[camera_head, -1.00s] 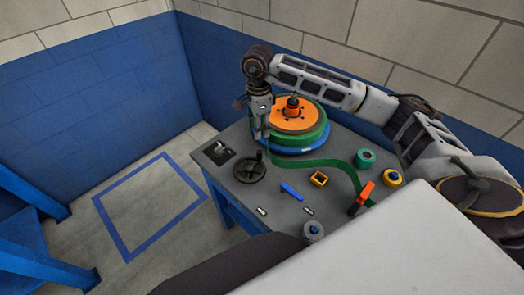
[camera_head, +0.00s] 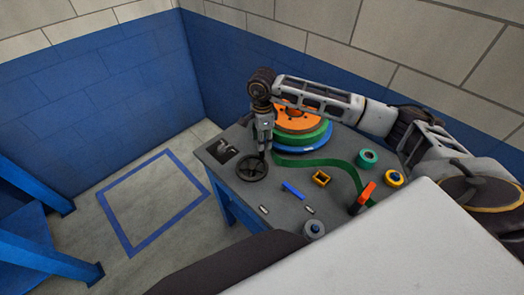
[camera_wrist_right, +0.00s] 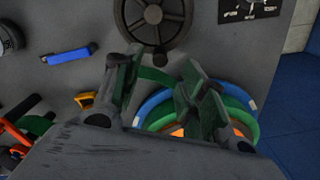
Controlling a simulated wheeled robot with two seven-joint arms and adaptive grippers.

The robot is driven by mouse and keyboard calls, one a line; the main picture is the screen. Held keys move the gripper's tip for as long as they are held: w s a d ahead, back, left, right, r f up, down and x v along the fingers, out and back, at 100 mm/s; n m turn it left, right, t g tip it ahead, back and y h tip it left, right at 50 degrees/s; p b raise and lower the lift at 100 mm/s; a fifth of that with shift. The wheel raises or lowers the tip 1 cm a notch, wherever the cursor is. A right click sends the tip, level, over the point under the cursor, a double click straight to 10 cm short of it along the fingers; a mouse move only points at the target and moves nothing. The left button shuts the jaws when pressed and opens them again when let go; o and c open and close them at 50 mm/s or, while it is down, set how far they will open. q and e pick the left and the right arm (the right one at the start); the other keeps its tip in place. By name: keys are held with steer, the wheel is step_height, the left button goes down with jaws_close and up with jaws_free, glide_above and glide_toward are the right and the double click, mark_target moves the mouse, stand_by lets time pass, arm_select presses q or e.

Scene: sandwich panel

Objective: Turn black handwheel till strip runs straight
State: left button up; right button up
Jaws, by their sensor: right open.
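The black handwheel (camera_head: 252,168) lies near the left side of the grey table and also shows at the top of the wrist view (camera_wrist_right: 153,15). Its crank knob (camera_wrist_right: 160,59) points toward my fingers. My right gripper (camera_head: 263,150) is open, its fingertips above the wheel's far edge; contact cannot be told. In the wrist view its two fingers (camera_wrist_right: 165,80) stand apart, with nothing gripped between them. The green strip (camera_head: 318,162) runs from the reel and bends down toward an orange-handled part (camera_head: 364,194). My left gripper is not in view.
An orange, green and blue reel (camera_head: 300,140) stands behind the gripper. A switch plate (camera_head: 222,150) sits left of the wheel.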

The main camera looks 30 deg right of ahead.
mark_target(262, 152)
steer(key=shift+f+p, duration=0.6)
steer(key=shift+f, duration=3.15)
jaws_close()
